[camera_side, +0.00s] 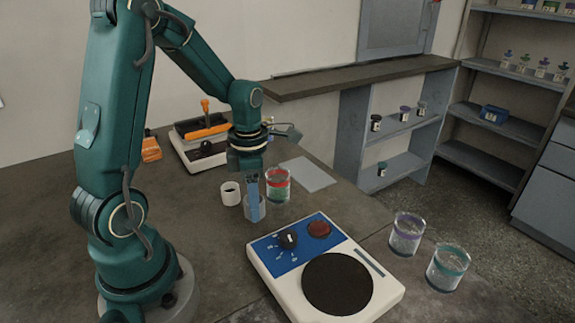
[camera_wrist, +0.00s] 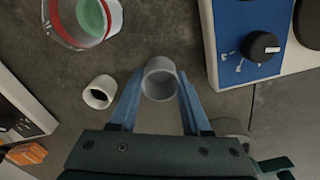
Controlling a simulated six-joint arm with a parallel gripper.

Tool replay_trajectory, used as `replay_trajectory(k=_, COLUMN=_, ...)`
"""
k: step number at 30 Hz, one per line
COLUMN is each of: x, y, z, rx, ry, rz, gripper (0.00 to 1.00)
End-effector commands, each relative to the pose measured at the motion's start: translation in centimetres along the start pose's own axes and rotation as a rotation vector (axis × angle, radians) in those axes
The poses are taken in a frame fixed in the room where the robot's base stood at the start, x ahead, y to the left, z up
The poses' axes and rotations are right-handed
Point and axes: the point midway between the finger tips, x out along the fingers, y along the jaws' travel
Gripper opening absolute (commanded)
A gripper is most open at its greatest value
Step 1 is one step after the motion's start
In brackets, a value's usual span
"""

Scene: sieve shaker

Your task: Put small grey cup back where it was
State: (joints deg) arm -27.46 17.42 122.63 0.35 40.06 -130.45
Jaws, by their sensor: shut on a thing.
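The small grey cup (camera_side: 262,209) is between the blue fingers of my gripper (camera_side: 253,200) in the side view. In the wrist view the grey cup (camera_wrist: 160,86) sits between the two fingertips (camera_wrist: 160,76), one on each side of it. The gripper is shut on it and points down. The cup looks upright and is close to the table top; whether its base touches the table I cannot tell. One finger covers part of the cup in the side view.
A small white cup (camera_side: 231,194) stands just left of the grey cup. A glass beaker with red and green bands (camera_side: 278,184) stands just behind it to the right. The white-and-blue shaker (camera_side: 383,295) is in front. Two glass jars (camera_side: 406,236) (camera_side: 446,270) stand right of it.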

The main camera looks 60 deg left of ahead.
Motion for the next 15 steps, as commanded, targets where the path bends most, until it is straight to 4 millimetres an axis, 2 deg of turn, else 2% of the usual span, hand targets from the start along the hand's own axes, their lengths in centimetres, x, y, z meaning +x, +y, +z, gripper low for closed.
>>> replay_trajectory(k=3, x=1.9, y=-0.1, z=-0.1, rx=0.000, ry=0.005, rz=-0.006, gripper=0.00)
replay_trajectory(k=6, x=2.7, y=-0.1, z=-0.1, rx=0.000, ry=0.003, rz=-0.004, gripper=0.00)
replay_trajectory(k=15, x=2.9, y=0.0, z=-0.1, rx=0.001, ry=0.001, rz=-0.001, gripper=0.00)
